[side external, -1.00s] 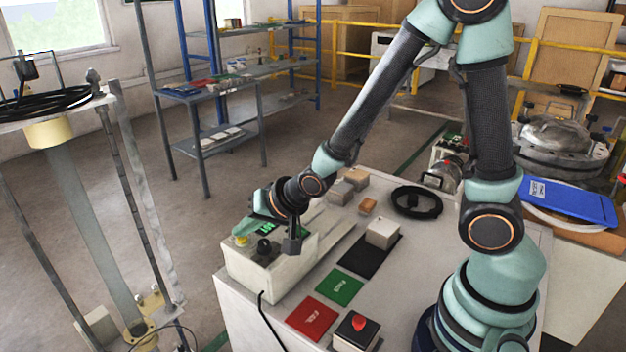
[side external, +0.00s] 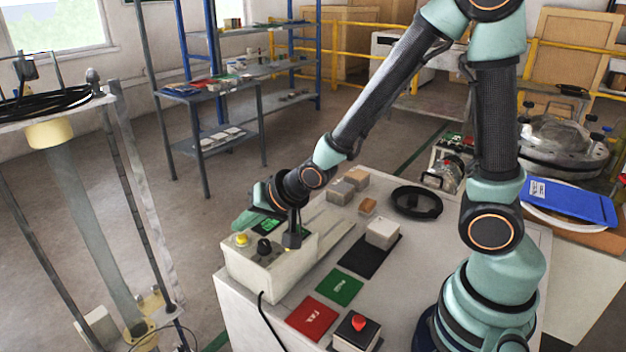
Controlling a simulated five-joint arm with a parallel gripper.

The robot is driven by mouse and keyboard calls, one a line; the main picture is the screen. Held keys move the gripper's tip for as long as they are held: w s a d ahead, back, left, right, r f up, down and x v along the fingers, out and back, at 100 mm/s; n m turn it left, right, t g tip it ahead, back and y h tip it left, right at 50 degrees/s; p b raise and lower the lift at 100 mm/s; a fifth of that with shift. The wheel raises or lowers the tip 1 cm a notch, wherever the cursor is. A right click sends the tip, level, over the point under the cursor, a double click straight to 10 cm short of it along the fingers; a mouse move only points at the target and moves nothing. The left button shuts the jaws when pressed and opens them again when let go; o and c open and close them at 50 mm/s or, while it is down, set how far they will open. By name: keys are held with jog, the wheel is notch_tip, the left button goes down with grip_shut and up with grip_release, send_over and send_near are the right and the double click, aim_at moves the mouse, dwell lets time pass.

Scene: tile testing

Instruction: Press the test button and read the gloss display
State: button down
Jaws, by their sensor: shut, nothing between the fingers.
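The test box (side external: 262,272) is a pale instrument at the table's left end. Its top carries a yellow button (side external: 241,240), a black knob (side external: 264,246) and a small green-lit display (side external: 268,226), partly covered by my wrist; its reading is too small to make out. My gripper (side external: 291,242) points down over the right part of the box top, shut and empty. It is right of the yellow button and the knob. A small yellowish spot shows just under its tip; I cannot tell whether they touch.
A white block (side external: 382,233) sits on a black mat (side external: 358,262). Green (side external: 340,287) and red (side external: 312,318) cards lie in front, beside a red button box (side external: 357,331). A cable hangs off the box's front.

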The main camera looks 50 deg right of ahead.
aim_at(248, 244)
jog(key=shift+r, duration=0.15)
notch_tip(248, 244, up, 5)
jog(key=shift+f, duration=0.1)
dwell(0.6)
dwell(0.5)
jog(key=s+d+r+n+g+h, duration=0.1)
jog(key=s+d+r+n, duration=0.2)
jog(key=s, duration=0.4)
jog(key=s+d+r+n+g, duration=0.2)
jog(key=s+d+r+n, duration=0.2)
jog(key=s, duration=0.3)
jog(key=shift+d+r+n+h, duration=0.3)
jog(key=shift+d+r+h, duration=0.1)
jog(key=shift+d, duration=0.2)
dwell(1.5)
